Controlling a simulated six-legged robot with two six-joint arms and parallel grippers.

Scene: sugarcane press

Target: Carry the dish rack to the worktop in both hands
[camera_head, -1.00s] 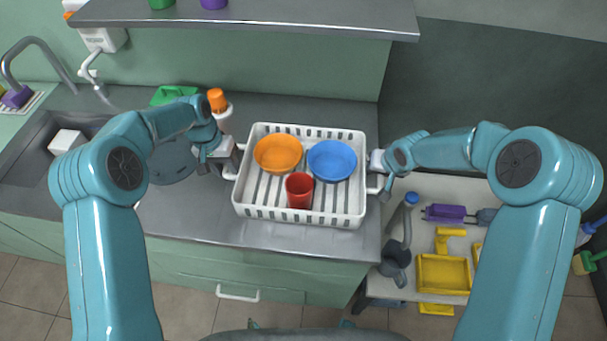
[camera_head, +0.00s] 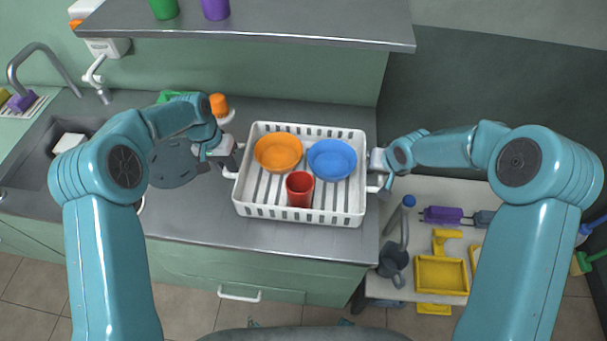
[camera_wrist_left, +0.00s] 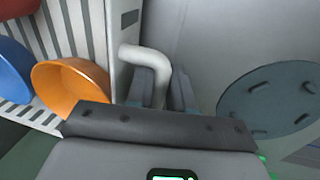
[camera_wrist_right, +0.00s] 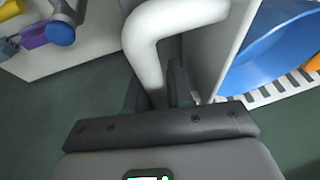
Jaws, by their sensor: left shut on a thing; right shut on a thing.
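The white dish rack (camera_head: 300,217) is over the grey worktop (camera_head: 200,222) in the head view; whether it touches the worktop I cannot tell. It holds an orange bowl (camera_head: 278,153), a blue bowl (camera_head: 332,160) and an upright red cup (camera_head: 299,189). My left gripper (camera_head: 229,160) is shut on the rack's left handle, which shows as a bent white bar (camera_wrist_left: 150,65) in the left wrist view. My right gripper (camera_head: 376,172) is shut on the right handle (camera_wrist_right: 150,50), seen in the right wrist view. The rack looks about level.
A dark round disc (camera_head: 175,165) and a bottle with an orange cap (camera_head: 218,104) are left of the rack. The sink (camera_head: 50,140) is further left. A shelf (camera_head: 260,28) overhangs the back. A lower table (camera_head: 440,195) at right holds a yellow tray (camera_head: 441,275) and a grey jug.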

